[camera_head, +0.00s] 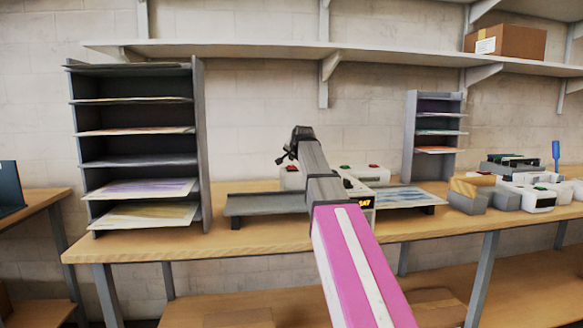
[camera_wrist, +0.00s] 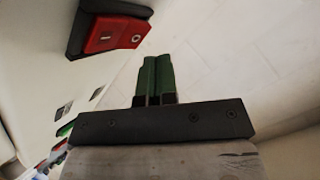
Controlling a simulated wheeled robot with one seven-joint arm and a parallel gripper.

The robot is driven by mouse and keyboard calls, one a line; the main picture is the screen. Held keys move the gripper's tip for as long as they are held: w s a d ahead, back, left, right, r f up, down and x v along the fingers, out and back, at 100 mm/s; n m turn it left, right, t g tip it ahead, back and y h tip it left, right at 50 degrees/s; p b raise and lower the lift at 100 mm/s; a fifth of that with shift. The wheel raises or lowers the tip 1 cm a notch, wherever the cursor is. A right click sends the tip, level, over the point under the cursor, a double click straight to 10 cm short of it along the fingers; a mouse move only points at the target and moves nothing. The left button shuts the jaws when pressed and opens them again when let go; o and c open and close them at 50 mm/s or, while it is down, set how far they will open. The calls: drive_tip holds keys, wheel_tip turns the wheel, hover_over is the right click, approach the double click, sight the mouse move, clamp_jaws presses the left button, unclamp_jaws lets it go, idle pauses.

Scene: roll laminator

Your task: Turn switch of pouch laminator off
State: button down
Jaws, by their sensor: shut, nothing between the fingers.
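The pouch laminator (camera_head: 365,173) stands on the wooden table, white, partly hidden behind my arm, with an orange lit display at its front. In the wrist view its red rocker switch (camera_wrist: 112,36), marked with a line and a circle, sits in a black frame on the white housing at upper left. My gripper (camera_wrist: 157,58) shows there with its two green fingers together and empty. The fingertips are to the right of and slightly below the switch, apart from it in the picture. In the head view my gripper (camera_head: 289,153) is small and dark, above the laminator's left part.
A grey tray (camera_head: 265,205) lies left of the laminator, and a tray with a printed sheet (camera_head: 405,196) lies right. A tall dark paper rack (camera_head: 200,150) stands at left, a smaller rack (camera_head: 410,135) at right. A wall shelf (camera_head: 230,49) runs above.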

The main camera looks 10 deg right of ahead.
sight(294, 167)
drive_tip(key=shift+f, duration=0.1)
idle(0.6)
drive_tip(key=shift+w+f, duration=0.1)
drive_tip(key=shift+f, duration=0.2)
drive_tip(key=shift+f, duration=0.4)
idle(0.6)
drive_tip(key=shift+r, duration=0.1)
drive_tip(key=shift+r, duration=0.7)
drive_tip(key=shift+r, duration=0.1)
drive_tip(key=shift+s+r, duration=0.2)
drive_tip(key=shift+r, duration=0.95)
drive_tip(key=shift+s+r, duration=0.2)
drive_tip(key=shift+r, duration=1.05)
